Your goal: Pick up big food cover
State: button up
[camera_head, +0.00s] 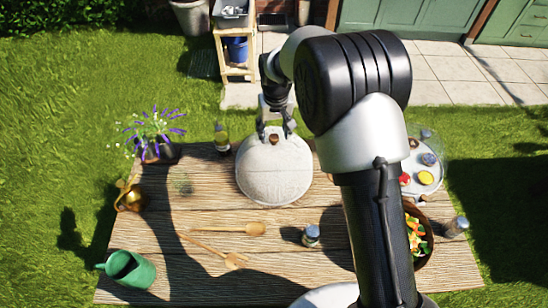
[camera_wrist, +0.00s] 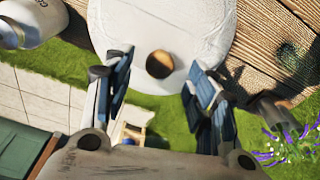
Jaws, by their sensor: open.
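The big food cover (camera_head: 274,171) is a white dome with a small brown wooden knob on top. It stands on the wooden table near its far edge, in the middle. In the wrist view the white dome (camera_wrist: 165,22) fills the top centre, with the round knob (camera_wrist: 160,64) facing me. My gripper (camera_head: 275,131) is above the far side of the cover, close to the knob. In the wrist view the fingers of my gripper (camera_wrist: 157,85) are open, one on each side of the knob and apart from it. The cover's far lower edge is hidden.
On the table (camera_head: 150,235) are a flower pot (camera_head: 160,150), a bottle (camera_head: 222,138), wooden spoons (camera_head: 232,260), a green watering can (camera_head: 128,270), a shaker (camera_head: 311,236) and a food bowl (camera_head: 417,240). A plate (camera_head: 408,187) lies right, partly behind my arm.

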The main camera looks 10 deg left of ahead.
aim_at(274, 137)
jog(key=f, duration=0.3)
jog(key=shift+w, duration=0.2)
grip_shut()
dwell(0.4)
jog(key=shift+r, duration=0.1)
